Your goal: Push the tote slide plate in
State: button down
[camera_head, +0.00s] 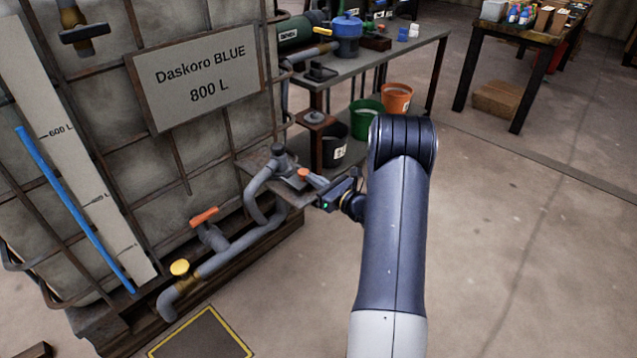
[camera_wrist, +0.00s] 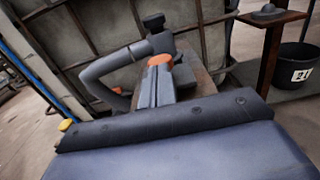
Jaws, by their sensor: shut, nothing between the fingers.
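The tote (camera_head: 225,145) is a large pale caged tank on the left, with a sign reading "Daskoro BLUE 800 L". A flat grey plate (camera_head: 262,160), apparently the slide plate, sticks out at its lower right corner beside the grey pipework. It also shows in the wrist view (camera_wrist: 203,78). A small orange knob (camera_head: 303,173) is at the plate. My gripper (camera_head: 313,180) is shut and empty, with its fingertips close against the orange knob. In the wrist view the grey fingers (camera_wrist: 155,88) point at the knob (camera_wrist: 160,60); I cannot tell whether they touch.
A grey pipe (camera_head: 235,258) with an orange-handled valve (camera_head: 204,216) and a yellow cap (camera_head: 180,267) runs low along the tote. A bench (camera_head: 375,65) stands behind, with black, green and orange buckets (camera_head: 397,97) beneath. The floor to the right is clear.

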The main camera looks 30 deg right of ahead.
aim_at(305, 172)
jog(key=b+x, duration=0.1)
jog(key=x, duration=0.2)
jog(key=shift+w+a+f, duration=0.1)
jog(key=shift+w+a, duration=0.05)
jog(key=shift+w, duration=0.4)
jog(key=shift+r, duration=0.25)
